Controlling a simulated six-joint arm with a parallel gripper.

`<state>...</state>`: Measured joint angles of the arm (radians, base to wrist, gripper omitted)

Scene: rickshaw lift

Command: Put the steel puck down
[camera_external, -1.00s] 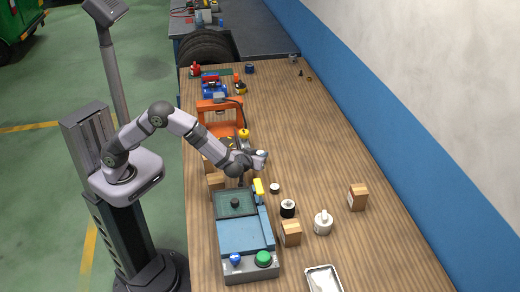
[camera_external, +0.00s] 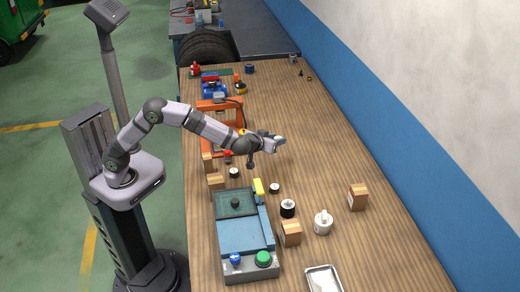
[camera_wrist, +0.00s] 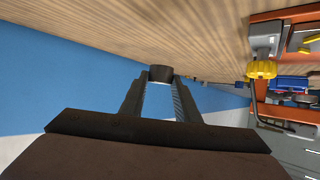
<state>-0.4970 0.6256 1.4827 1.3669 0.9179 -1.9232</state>
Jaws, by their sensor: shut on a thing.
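My gripper (camera_external: 278,143) is stretched out over the wooden table (camera_external: 320,130) in the external view, pointing to the right. In the wrist view my gripper (camera_wrist: 160,84) is shut on a short dark cylinder, which I take to be the steel puck (camera_wrist: 160,73), at the fingertips. The puck is too small to make out in the external view. The gripper appears to be above the tabletop; its exact height cannot be told.
A small dark puck with a pale top (camera_external: 274,188), a black roll (camera_external: 288,208), a white pot (camera_external: 323,222) and cardboard boxes (camera_external: 357,197) stand nearer the front. A blue-grey machine (camera_external: 245,236) and an orange frame (camera_external: 237,115) are left. The table's right middle is clear.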

